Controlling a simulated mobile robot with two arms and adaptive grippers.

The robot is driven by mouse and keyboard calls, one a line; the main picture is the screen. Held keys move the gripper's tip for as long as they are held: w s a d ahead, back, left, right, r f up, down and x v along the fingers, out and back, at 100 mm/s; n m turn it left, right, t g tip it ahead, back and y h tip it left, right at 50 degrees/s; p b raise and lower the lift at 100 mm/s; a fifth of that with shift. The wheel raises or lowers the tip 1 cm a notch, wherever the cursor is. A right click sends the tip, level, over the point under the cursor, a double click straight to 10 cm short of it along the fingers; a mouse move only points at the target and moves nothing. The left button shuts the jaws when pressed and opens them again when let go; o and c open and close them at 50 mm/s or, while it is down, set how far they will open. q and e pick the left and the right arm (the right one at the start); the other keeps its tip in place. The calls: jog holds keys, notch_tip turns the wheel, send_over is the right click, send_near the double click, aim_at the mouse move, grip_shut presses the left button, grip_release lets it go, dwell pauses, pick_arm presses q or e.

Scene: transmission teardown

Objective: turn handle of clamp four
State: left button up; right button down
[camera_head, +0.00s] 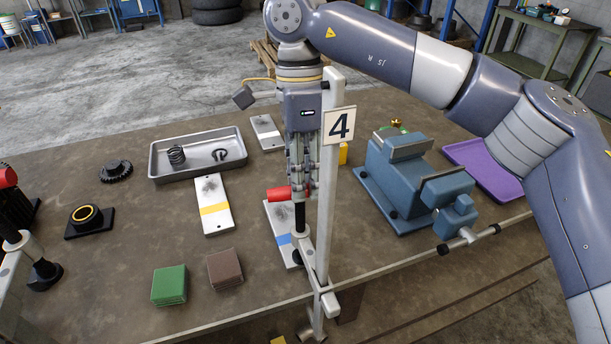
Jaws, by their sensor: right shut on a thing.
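Clamp four (307,262) is fixed at the table's front edge, with a light metal bar and a black spindle. A post beside it carries a white sign (339,125) with the number 4. The clamp's red handle (278,193) lies crosswise at the top of the spindle. My right gripper (301,190) points down from above and is shut on the red handle, whose end sticks out to the left of the fingers. The post hides part of the gripper's right side. My left gripper is not in view.
A blue vise (397,178) stands right of the post, with a purple tray (487,165) beyond it. A metal tray (198,154) holds a spring. Green (169,285) and brown (224,269) blocks lie near the front edge. Another red-handled clamp (42,271) stands at far left.

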jog(key=shift+n, duration=0.7)
jog(key=c, duration=1.5)
grip_release()
jog(key=shift+a, duration=0.1)
jog(key=shift+w+r, duration=0.1)
jog(key=r, duration=0.3)
jog(key=w+r, duration=0.1)
jog(key=r, duration=0.3)
jog(key=w+r, duration=0.1)
jog(key=r, duration=0.3)
jog(key=shift+a+r, duration=0.25)
jog(key=shift+a, duration=0.1)
jog(key=shift+w, duration=0.1)
